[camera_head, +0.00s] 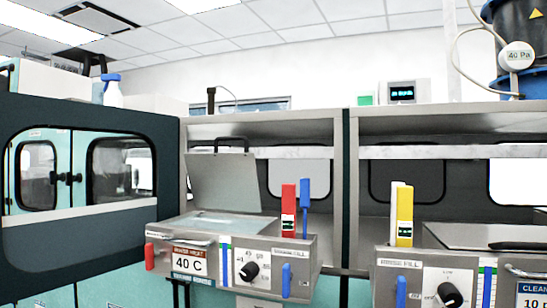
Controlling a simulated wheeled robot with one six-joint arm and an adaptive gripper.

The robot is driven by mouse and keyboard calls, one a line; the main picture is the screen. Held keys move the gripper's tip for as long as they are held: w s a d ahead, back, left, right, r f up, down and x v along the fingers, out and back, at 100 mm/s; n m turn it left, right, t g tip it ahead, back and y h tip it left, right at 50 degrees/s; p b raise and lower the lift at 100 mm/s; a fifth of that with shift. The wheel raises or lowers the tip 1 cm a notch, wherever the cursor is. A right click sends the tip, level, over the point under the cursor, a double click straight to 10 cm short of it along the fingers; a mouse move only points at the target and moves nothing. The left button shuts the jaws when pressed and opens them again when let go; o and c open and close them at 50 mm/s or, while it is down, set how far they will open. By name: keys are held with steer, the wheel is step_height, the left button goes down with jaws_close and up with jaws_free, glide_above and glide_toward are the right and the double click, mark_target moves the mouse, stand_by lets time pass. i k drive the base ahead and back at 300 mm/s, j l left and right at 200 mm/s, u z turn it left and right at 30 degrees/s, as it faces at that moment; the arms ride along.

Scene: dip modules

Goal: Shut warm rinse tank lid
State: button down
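The warm rinse tank (262,250) is a steel module at centre left, with a "40 C" label (190,264) on its front. Its grey lid (222,182) stands open, tilted up at the back of the tank. A black bar handle (231,141) is on the lid's top edge. The tank's pale opening (212,222) shows in front of the lid. My gripper is not in view.
A red block (289,207) and a blue lever (305,205) stand up at the tank's right rear. A second module (440,262) on the right has a flat lid (470,235) and a yellow block (404,215). A steel shelf (265,128) overhangs both.

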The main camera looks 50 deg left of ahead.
mark_target(226, 181)
steer(key=j+u, duration=0.1)
steer(key=u, duration=0.3)
steer(key=i+j+u, duration=0.1)
steer(key=u, duration=0.35)
steer(key=i+u, duration=0.1)
steer(key=u, duration=0.3)
steer(key=i+u, duration=0.1)
steer(key=u, duration=0.3)
steer(key=i+u, duration=0.1)
steer(key=u, duration=0.3)
steer(key=i+j+u, duration=0.1)
steer(key=i+j, duration=0.25)
steer(key=k+j, duration=0.1)
steer(key=i+l, duration=0.1)
